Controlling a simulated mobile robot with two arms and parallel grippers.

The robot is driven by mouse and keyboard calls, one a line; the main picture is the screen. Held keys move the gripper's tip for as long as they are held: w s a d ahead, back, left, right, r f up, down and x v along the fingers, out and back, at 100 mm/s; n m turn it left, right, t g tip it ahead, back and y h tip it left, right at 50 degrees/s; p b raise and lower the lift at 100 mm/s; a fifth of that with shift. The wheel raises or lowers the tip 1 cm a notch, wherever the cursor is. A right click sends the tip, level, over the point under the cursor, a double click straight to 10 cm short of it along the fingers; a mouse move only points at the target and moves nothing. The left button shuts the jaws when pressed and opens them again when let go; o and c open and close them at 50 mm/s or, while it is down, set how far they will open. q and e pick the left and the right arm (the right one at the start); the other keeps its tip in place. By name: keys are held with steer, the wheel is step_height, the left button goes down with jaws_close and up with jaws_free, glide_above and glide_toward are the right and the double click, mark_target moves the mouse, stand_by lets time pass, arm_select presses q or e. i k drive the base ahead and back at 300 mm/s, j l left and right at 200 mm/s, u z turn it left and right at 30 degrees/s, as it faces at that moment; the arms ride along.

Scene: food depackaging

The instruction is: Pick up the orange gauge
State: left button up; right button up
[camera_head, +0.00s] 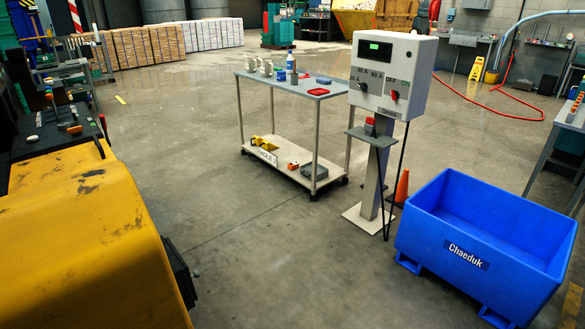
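I cannot make out for certain which thing is the orange gauge. A small orange item (293,165) lies on the lower shelf of the grey cart (270,176), near the middle of the view. A small orange-brown block (75,129) lies on the dark bench at the left. Both are too small to identify. Neither of my grippers is in view.
A control box (385,95) on a post stands right of the cart, with an orange cone (402,187) behind it. A blue bin (490,240) is at the front right. A yellow machine (80,250) fills the front left. The middle floor is clear.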

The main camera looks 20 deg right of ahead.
mark_target(295, 165)
steer(key=i+l+z, duration=0.9)
steer(key=i, duration=0.25)
steer(key=i+u, duration=0.25)
steer(key=i, duration=0.25)
steer(key=i+l+u, duration=0.1)
steer(key=i+u, duration=0.2)
steer(key=i, duration=0.25)
steer(key=i+j+u, duration=0.2)
steer(key=i+u, duration=0.25)
steer(key=i, duration=0.3)
steer(key=i+l+u, duration=0.1)
steer(key=i+u, duration=0.35)
steer(key=i, duration=0.25)
steer(key=i+z, duration=0.15)
steer(key=i, duration=0.4)
steer(key=i+j+z, duration=0.1)
steer(key=i, duration=0.4)
steer(key=i+j+z, duration=0.15)
steer(key=i, duration=0.4)
steer(key=i+j+z, duration=0.15)
steer(key=i, duration=0.35)
